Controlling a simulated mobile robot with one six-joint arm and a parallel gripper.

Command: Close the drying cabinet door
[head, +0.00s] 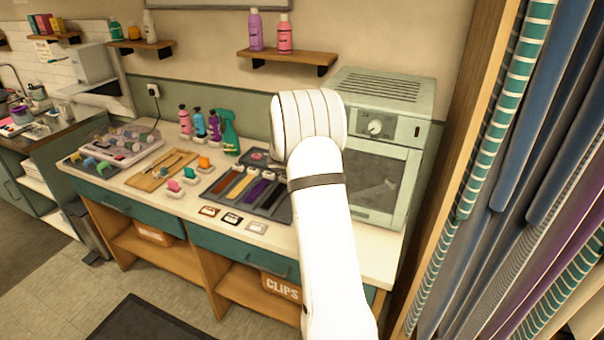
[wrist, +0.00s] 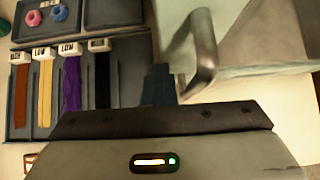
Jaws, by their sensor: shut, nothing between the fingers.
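The drying cabinet (head: 385,95) is a pale green box at the right end of the counter, with a round dial on its upper front. Its door (head: 396,160) has a dark window, and my arm covers the door's left part. I cannot tell from this view how far the door stands open. In the wrist view a curved metal handle (wrist: 203,55) stands out from the pale door (wrist: 240,48). My gripper (wrist: 160,84) is shut and empty, just left of and below the handle in that view; contact is unclear. My arm hides the gripper in the head view.
A dark tray (head: 222,188) with coloured hair swatches lies left of the cabinet; it also shows in the wrist view (wrist: 125,92). Small cards lie at the counter's front edge. Hanging towels (head: 500,130) and a wooden post (head: 455,150) stand close on the right.

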